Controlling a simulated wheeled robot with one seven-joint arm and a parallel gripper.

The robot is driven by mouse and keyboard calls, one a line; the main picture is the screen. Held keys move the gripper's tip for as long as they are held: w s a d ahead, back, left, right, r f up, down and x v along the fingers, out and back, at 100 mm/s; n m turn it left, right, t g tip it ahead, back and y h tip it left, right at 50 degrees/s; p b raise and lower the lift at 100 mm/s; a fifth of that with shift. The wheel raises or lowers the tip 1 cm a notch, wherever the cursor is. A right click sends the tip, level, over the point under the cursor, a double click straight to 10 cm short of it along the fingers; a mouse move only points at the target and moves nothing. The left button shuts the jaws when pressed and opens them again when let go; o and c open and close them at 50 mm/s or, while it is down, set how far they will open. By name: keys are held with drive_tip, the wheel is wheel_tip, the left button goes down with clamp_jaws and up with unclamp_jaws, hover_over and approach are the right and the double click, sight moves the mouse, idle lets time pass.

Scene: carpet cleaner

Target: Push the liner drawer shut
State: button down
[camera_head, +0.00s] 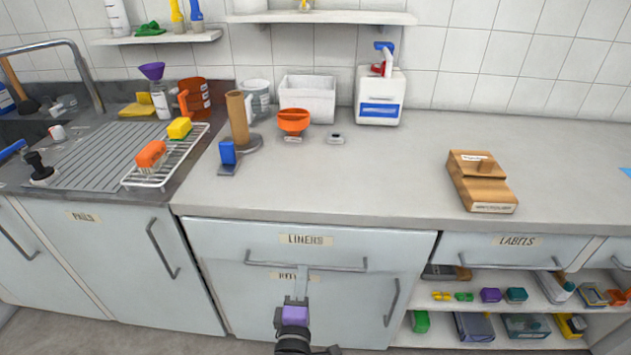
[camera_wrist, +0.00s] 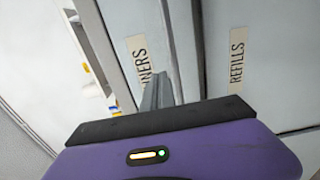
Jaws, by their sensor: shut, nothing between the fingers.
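The liner drawer (camera_head: 240,238) is the wide pale front under the counter, with a LINERS label and a long bar handle (camera_head: 306,264). The drawer front stands out a little from the counter edge; its exact gap is hard to tell from above. In the wrist view its front (camera_wrist: 129,22) shows sideways, its label partly hidden by my fingers. My gripper (camera_head: 302,272) is shut and empty, its fingers in front of the drawer's lower part by the handle. Its closed fingers also show in the wrist view (camera_wrist: 157,90). I cannot tell whether they touch the front.
The refills door (camera_head: 240,295) lies below the drawer. The labels drawer (camera_head: 480,250) and open shelves (camera_head: 470,300) with small items are to the right. The pails door (camera_head: 100,260) is left. A wooden block (camera_head: 480,185) sits on the largely clear counter (camera_head: 400,175).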

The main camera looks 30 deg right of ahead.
sight(306, 248)
drive_tip(key=shift+w+d, duration=0.2)
drive_tip(key=shift+w, duration=0.1)
drive_tip(key=shift+w+d, duration=0.2)
drive_tip(key=shift+w, duration=0.05)
drive_tip(key=shift+w+d+b, duration=0.4)
drive_tip(key=shift+w+b, duration=0.1)
drive_tip(key=shift+w, duration=0.05)
drive_tip(key=shift+w+d, duration=0.2)
drive_tip(key=shift+w, duration=0.05)
drive_tip(key=shift+w+d+b, duration=0.35)
drive_tip(key=shift+w, duration=0.2)
drive_tip(key=shift+w+d, duration=0.25)
drive_tip(key=shift+w, duration=0.05)
drive_tip(key=shift+w, duration=0.1)
idle(0.7)
